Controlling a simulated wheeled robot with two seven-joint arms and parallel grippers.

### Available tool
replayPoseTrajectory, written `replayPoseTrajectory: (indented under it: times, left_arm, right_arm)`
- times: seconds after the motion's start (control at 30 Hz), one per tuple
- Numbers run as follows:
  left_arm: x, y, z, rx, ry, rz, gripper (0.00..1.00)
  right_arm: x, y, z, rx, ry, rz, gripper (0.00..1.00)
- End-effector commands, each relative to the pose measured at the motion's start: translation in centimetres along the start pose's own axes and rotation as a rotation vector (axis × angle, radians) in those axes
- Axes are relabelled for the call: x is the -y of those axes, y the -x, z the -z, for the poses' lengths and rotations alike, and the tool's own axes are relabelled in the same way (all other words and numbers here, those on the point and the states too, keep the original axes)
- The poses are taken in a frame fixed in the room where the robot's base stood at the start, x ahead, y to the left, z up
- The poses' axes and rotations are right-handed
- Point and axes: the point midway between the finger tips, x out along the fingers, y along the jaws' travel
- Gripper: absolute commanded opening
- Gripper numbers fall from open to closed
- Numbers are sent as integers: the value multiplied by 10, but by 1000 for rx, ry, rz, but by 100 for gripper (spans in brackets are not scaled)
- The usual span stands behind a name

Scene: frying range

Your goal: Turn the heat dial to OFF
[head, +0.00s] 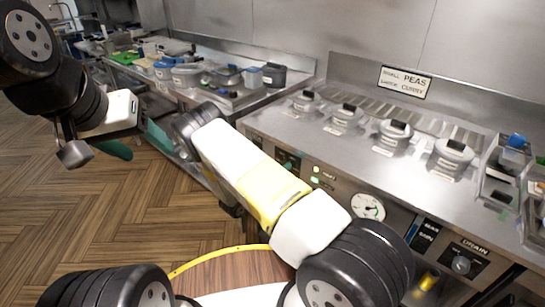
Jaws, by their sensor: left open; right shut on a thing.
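The heat dial is on the front panel of the frying range (392,230), left of the small lit indicators (315,175). My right arm crosses in front of this part of the panel. Only a teal bit of my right gripper (288,163) shows past the arm, at the panel. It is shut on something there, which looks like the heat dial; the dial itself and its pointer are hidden. My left gripper (135,145) is open and empty, with teal fingers apart over the floor at the left, well away from the panel.
A round gauge (368,206) and a drain dial (461,264) are further right on the panel. Lidded pots (396,134) stand on the range top. A sign (404,82) is behind them. A counter (245,97) with containers stands back left. The wooden floor (150,215) at left is clear.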

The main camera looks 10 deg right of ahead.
Motion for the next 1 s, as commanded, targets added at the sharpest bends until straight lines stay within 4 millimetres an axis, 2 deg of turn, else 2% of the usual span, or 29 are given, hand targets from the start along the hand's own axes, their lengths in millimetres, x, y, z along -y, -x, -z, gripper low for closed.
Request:
replayPoseTrajectory:
  times: [0.5, 0.8, 1.0]
  left_arm:
    - [0, 0, 0, 0, 0, 0, 62]
    - [0, 0, 0, 0, 0, 0, 62]
    - [0, 0, 0, 0, 0, 0, 62]
  right_arm:
    - [2, 1, 0, 12, 465, -7, 2]
    - [3, 1, 0, 16, 640, -10, 2]
    - [3, 1, 0, 17, 697, -11, 2]
